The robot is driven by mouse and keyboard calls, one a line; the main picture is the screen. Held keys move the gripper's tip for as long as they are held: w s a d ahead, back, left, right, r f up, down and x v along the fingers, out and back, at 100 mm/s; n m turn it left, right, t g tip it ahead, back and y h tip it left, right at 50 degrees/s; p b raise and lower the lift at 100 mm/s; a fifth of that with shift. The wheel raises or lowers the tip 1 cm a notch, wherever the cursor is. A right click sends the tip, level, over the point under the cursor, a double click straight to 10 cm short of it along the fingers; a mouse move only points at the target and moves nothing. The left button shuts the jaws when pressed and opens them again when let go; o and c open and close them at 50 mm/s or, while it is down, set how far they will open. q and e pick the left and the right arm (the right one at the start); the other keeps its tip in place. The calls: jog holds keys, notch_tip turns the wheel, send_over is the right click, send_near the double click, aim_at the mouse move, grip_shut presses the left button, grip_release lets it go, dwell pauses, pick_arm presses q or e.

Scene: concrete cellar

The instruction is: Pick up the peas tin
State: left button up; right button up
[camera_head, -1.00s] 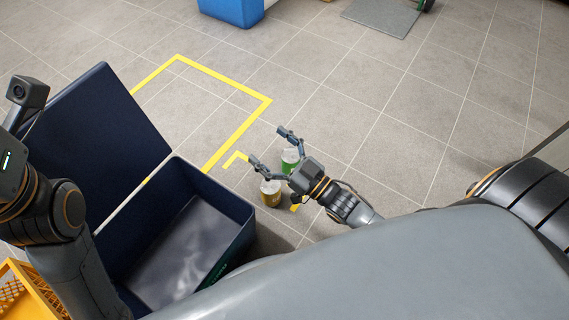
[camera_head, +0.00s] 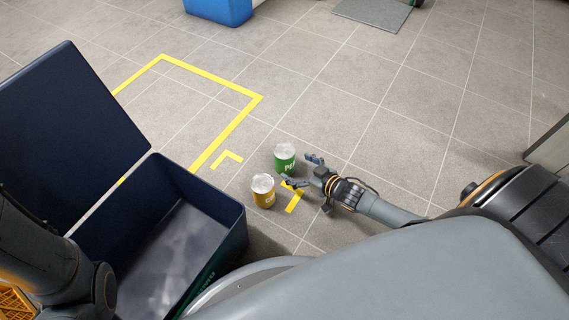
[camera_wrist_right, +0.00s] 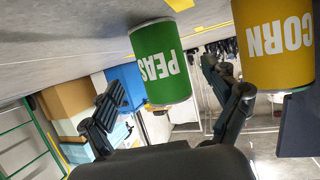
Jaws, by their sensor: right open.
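The green peas tin (camera_head: 285,158) stands upright on the tiled floor, with a pale top. In the right wrist view, which is upside down, the peas tin (camera_wrist_right: 160,62) shows its label between my open fingers, beyond their tips. My right gripper (camera_head: 299,169) is open and empty, just right of the peas tin, its fingers pointing toward it. I cannot tell whether a finger touches it. My left gripper is out of view; only my left arm shows.
A yellow corn tin (camera_head: 263,193) stands close by, nearer to me; it also shows in the wrist view (camera_wrist_right: 275,45). An open dark blue box (camera_head: 222,190) lies to the left. Yellow tape (camera_head: 230,125) marks the floor. A blue bin (camera_head: 218,10) stands far back.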

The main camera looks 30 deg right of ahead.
aim_at(292, 164)
jog(key=shift+w+f, duration=0.1)
jog(key=shift+w, duration=0.15)
jog(key=b+x, duration=0.4)
jog(key=shift+w+a+b, duration=0.2)
jog(key=shift+w+b, duration=0.1)
jog(key=shift+w, duration=0.05)
jog(key=shift+w+a, duration=0.1)
jog(key=shift+w, duration=0.25)
jog(key=c, duration=1.3)
